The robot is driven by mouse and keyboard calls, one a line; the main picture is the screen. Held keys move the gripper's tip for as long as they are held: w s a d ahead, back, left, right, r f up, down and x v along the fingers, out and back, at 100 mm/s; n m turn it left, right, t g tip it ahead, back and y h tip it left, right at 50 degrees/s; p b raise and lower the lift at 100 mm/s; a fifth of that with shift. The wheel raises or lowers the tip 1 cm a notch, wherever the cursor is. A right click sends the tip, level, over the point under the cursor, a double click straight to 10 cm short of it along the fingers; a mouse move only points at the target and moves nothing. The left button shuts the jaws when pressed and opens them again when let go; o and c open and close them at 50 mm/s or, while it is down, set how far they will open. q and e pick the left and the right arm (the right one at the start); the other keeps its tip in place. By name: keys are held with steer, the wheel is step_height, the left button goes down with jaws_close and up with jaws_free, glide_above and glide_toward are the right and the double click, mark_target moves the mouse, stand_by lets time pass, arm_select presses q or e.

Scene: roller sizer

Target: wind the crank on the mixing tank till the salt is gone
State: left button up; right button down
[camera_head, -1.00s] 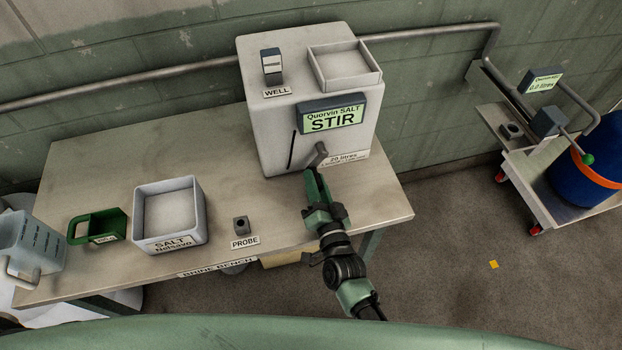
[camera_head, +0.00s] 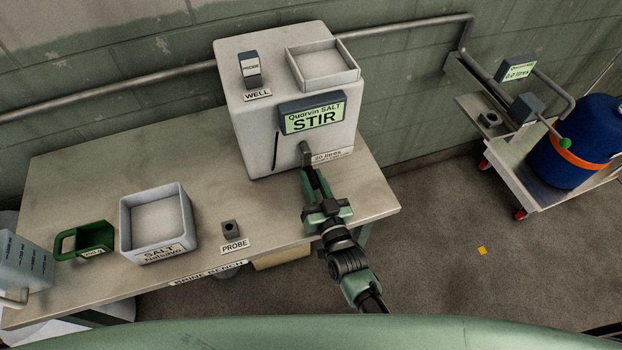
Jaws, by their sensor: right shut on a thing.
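The white mixing tank (camera_head: 262,135) stands at the back right of the brine bench. Its green display (camera_head: 313,117) reads "Quorvin SALT STIR". The grey crank (camera_head: 306,152) is on the tank's front, low and right of a dark vertical slot. My right gripper (camera_head: 309,174) is shut on the crank's handle, in front of the tank. The gripped part of the handle is mostly hidden by the fingers. The inside of the tank is not visible. My left gripper is not in view.
On the bench (camera_head: 90,165) are a white salt tray (camera_head: 158,252), a green scoop (camera_head: 85,241), a probe holder (camera_head: 230,230) and a clear jug (camera_head: 24,265). A pipe runs along the wall. A trolley (camera_head: 520,180) with a blue drum (camera_head: 585,140) stands at right.

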steer(key=shift+f, duration=0.1)
steer(key=c, duration=1.2)
jaws_free()
steer(key=b+v, duration=0.1)
steer(key=v, duration=0.7)
